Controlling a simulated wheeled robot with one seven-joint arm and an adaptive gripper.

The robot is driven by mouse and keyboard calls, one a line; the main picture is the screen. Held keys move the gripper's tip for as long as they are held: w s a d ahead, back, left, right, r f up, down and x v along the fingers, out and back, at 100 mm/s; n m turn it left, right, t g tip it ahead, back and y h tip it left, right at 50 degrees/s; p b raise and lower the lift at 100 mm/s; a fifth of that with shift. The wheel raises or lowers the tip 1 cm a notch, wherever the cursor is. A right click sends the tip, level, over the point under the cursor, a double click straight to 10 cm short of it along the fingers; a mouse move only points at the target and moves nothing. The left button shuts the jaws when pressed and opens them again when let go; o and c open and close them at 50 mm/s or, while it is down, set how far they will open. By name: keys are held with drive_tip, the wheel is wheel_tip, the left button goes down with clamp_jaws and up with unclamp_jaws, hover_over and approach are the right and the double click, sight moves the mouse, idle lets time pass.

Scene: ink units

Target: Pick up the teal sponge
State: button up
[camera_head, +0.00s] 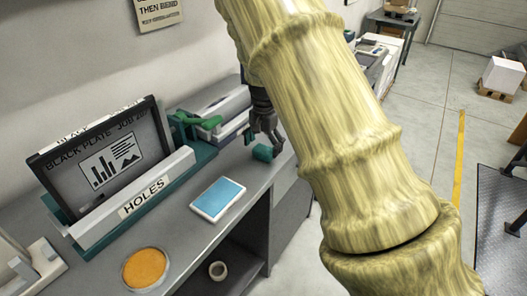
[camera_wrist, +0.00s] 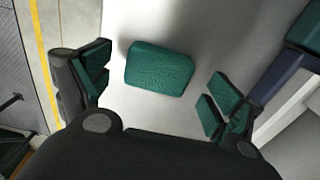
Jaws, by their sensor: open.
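The teal sponge (camera_wrist: 158,68) is a rounded block lying flat on the grey bench top. In the wrist view it sits between the two spread fingers of my gripper (camera_wrist: 160,88), slightly beyond them, with bare surface on both sides. In the head view the sponge (camera_head: 262,153) shows as a small teal block near the bench's right edge, just below my gripper (camera_head: 264,137). My gripper is open, points down and holds nothing. My arm hides part of the bench's far end in the head view.
A light-blue pad (camera_head: 218,199) and a round tin of orange stuff (camera_head: 145,269) lie nearer on the bench. A HOLES rack (camera_head: 130,205) with a framed plate stands along the wall. A green clamp-like tool (camera_head: 195,124) and stacked grey boxes (camera_head: 222,98) are behind.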

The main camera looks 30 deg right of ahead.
wheel_tip(320, 180, down, 2)
drive_tip(key=shift+d+f, duration=0.1)
drive_tip(key=c, duration=0.9)
drive_tip(key=shift+c, duration=0.2)
drive_tip(key=shift+r, duration=0.75)
drive_tip(key=shift+r+b, duration=0.6)
drive_tip(key=shift+r, duration=0.35)
drive_tip(key=s+a+b, duration=0.1)
drive_tip(key=s+a, duration=0.2)
drive_tip(key=s, duration=0.1)
drive_tip(key=s+a+r+b, duration=0.1)
drive_tip(key=s+a, duration=0.3)
drive_tip(key=s+a+b, duration=0.1)
drive_tip(key=s+a, duration=0.2)
drive_tip(key=s, duration=0.1)
drive_tip(key=shift+s+a+r, duration=0.2)
drive_tip(key=shift+r, duration=0.15)
